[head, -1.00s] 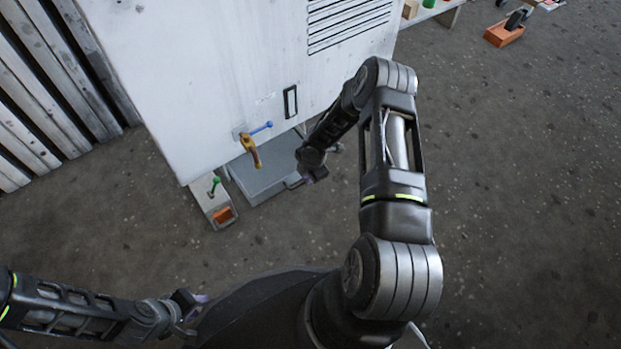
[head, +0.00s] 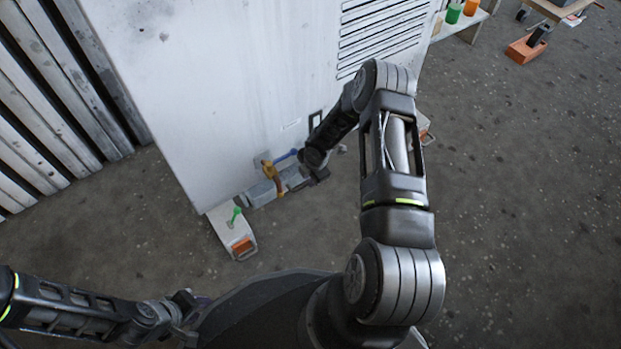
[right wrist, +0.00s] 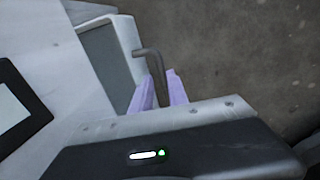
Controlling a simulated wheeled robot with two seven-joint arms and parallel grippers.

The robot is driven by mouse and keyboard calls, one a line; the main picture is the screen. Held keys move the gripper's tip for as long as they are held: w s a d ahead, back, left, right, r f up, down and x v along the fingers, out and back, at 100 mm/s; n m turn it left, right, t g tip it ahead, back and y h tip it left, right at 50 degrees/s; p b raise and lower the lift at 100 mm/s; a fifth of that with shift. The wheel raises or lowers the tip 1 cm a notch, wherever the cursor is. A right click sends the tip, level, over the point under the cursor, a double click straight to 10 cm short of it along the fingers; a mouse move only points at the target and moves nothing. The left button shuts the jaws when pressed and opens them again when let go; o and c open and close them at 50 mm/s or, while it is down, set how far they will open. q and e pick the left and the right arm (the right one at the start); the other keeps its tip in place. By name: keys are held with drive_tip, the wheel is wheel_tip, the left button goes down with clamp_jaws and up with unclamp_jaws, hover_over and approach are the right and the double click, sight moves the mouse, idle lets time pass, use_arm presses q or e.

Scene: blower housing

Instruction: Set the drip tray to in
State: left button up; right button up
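The drip tray (head: 261,193) is a grey metal box low under the white housing (head: 225,100). Only a narrow part of it shows in the head view, and my right arm hides some of it. In the right wrist view the tray (right wrist: 104,62) shows its pale rim and a bent grey handle (right wrist: 150,62). My right gripper (right wrist: 160,88) has its purple fingers on both sides of the handle, close against it. In the head view my right gripper (head: 318,171) is at the tray's front. My left gripper (head: 188,304) is low at the left, away from the housing; its fingers are unclear.
A yellow lever with a blue end (head: 272,175) sticks out of the housing just above the tray. A foot with a green knob (head: 235,215) stands left of it. A bench with bottles (head: 462,20) and an orange block (head: 525,50) are at upper right.

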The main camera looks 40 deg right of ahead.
drive_tip(key=o, duration=0.4)
drive_tip(key=shift+c, duration=0.2)
drive_tip(key=shift+r, duration=0.1)
wheel_tip(320, 180, up, 8)
drive_tip(key=s+p, duration=0.1)
drive_tip(key=p, duration=0.2)
drive_tip(key=shift+s+f+p, duration=0.25)
drive_tip(key=shift+p, duration=0.1)
